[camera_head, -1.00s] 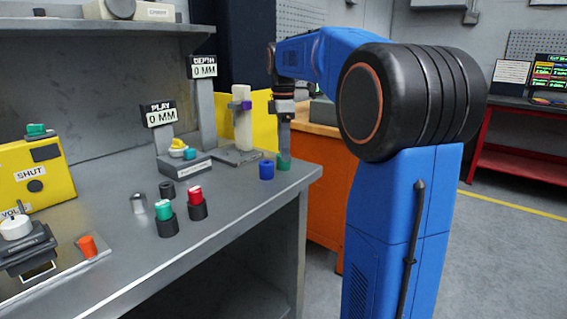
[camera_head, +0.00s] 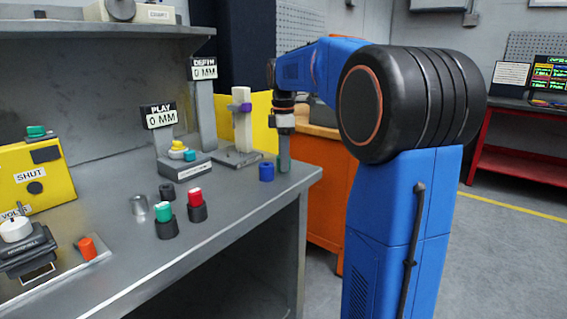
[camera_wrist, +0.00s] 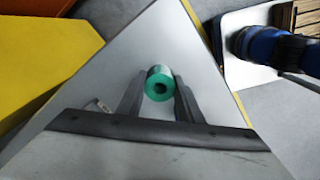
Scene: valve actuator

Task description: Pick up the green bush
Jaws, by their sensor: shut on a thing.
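The green bush (camera_wrist: 159,83) is a short ring with a dark hole, seen end-on between the two fingers in the wrist view. My gripper (camera_wrist: 158,88) is shut on it, one finger on each side. In the head view my gripper (camera_head: 284,165) points down at the right corner of the grey bench (camera_head: 235,205), with its fingertips at about bench height. The green bush is hidden behind the fingers there. I cannot tell whether it touches the bench top.
A blue bush (camera_head: 266,171) stands just left of my gripper. A white post on a fixture (camera_head: 242,125) stands behind it. Red-topped (camera_head: 196,203) and green-topped (camera_head: 165,219) pieces stand further left. The bench edge is close on the right.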

